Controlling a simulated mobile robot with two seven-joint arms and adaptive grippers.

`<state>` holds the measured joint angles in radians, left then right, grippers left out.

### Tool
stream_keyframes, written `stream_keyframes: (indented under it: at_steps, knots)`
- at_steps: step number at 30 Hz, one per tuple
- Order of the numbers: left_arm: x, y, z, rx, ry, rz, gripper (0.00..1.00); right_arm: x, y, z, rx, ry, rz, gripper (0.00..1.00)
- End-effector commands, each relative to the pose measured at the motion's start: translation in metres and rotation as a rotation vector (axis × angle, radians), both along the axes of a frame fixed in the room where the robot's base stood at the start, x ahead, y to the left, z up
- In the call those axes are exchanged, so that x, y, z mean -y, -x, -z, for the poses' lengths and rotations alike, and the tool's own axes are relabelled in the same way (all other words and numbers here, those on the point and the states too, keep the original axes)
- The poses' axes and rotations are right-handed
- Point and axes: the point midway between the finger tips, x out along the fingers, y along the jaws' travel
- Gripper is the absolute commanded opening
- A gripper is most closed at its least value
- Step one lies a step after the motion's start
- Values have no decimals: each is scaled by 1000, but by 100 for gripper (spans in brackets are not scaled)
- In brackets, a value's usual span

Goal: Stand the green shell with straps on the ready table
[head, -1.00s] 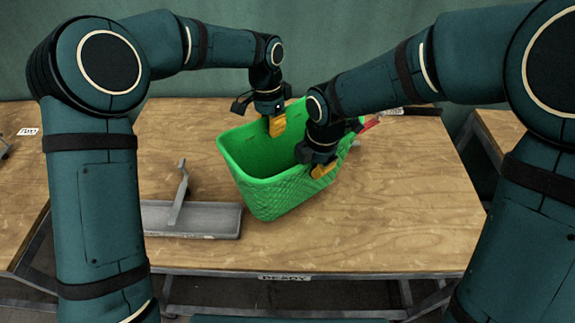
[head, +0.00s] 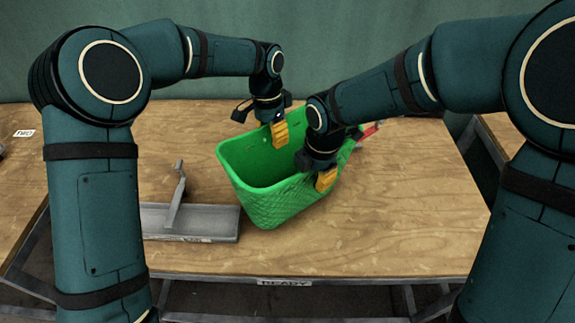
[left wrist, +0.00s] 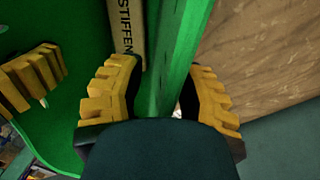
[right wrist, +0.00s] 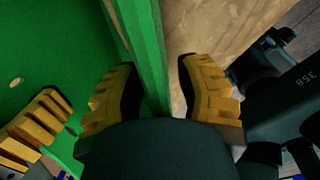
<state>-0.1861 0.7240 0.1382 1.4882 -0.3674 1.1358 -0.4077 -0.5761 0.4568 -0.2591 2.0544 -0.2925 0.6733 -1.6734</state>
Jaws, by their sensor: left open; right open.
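The green shell (head: 285,206), with a quilted outside, stands open side up on the ready table (head: 400,230). A red strap-like piece (head: 371,130) shows at its back right, partly hidden by my right arm. My left gripper (head: 280,134) is open at the back rim, which runs between its fingers in the left wrist view (left wrist: 165,95). My right gripper (head: 326,180) is open at the right rim, which also passes between its fingers in the right wrist view (right wrist: 158,95). One finger of each gripper is inside the shell. Contact with the rim is unclear.
A grey metal tray (head: 222,224) with an upright bracket (head: 177,195) lies left of the shell, close to it. A READY label (head: 284,282) is on the table's front edge. The table's front right is clear. A beige strip marked STIFFEN (left wrist: 127,35) shows inside the shell.

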Motion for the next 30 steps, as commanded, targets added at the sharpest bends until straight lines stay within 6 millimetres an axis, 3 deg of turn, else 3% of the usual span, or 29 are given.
stream_keyframes:
  at_steps: [5, 18, 26, 30]
  knots:
    - [-1, -2, -17, 4, 2, 0, 34, 0, 0, 0, -1, 1, 0, 34]
    - [-6, -9, -99, 3, 2, 2, 34, 0, 0, 0, -2, 1, 0, 34]
    - [-8, -10, -118, 1, 1, 1, 34, 0, 0, -2, 0, 0, 0, 34]
    - [-8, -10, -119, -1, 1, 1, 34, 2, 1, -17, 2, -2, 2, 34]
